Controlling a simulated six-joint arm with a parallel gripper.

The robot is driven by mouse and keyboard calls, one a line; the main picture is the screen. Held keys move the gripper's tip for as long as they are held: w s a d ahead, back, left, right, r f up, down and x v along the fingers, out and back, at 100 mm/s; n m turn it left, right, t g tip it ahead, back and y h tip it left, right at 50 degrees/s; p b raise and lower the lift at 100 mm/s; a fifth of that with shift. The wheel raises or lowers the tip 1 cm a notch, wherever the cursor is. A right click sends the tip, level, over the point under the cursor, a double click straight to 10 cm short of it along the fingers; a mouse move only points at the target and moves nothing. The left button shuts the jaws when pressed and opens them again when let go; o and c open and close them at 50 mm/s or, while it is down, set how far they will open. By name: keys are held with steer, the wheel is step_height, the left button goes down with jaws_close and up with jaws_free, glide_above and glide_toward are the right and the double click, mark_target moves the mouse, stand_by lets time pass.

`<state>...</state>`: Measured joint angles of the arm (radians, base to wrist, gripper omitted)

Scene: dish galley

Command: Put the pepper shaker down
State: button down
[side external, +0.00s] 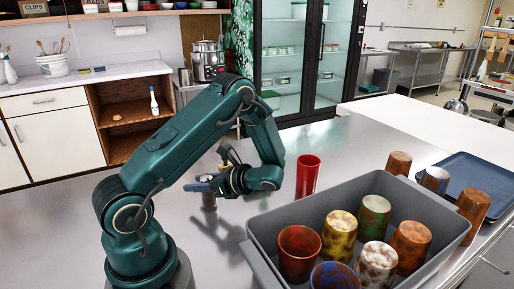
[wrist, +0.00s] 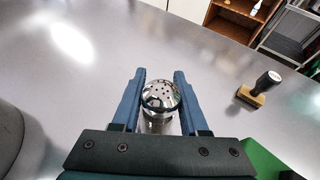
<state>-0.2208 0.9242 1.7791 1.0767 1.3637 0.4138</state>
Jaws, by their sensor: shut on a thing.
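The pepper shaker (wrist: 160,97) has a shiny metal dome top with holes and sits upright between the two blue fingers of my gripper (wrist: 160,78) in the wrist view. The fingers are shut on its sides. In the side external view my gripper (side external: 205,182) is low over the steel counter (side external: 85,235), and the shaker's body (side external: 209,202) shows below the fingers. Its base is close to the counter; I cannot tell whether it touches.
A stamp-like tool with a black knob and wooden block (wrist: 252,96) stands to the right in the wrist view. A grey bin (side external: 262,236) of several coloured cups, a red cup (side external: 307,176) and a blue tray (side external: 484,170) are right of my arm. The counter's left side is clear.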

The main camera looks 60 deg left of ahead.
steer(key=shift+f, duration=0.2)
steer(key=shift+f, duration=0.1)
steer(key=shift+c, duration=2.2)
jaws_free()
steer(key=v, duration=1.2)
steer(key=s+d+r+n+t+h, duration=0.2)
steer(key=d+r+n+t+h, duration=0.2)
steer(key=d+n+t+h, duration=0.1)
steer(key=s+d+r+n+t+h, duration=0.3)
steer(key=d+n+t+h, duration=0.3)
steer(key=d+t, duration=0.2)
steer(key=shift+s+d+r, duration=0.35)
steer(key=shift+d+r, duration=0.4)
steer(key=shift+d, duration=0.4)
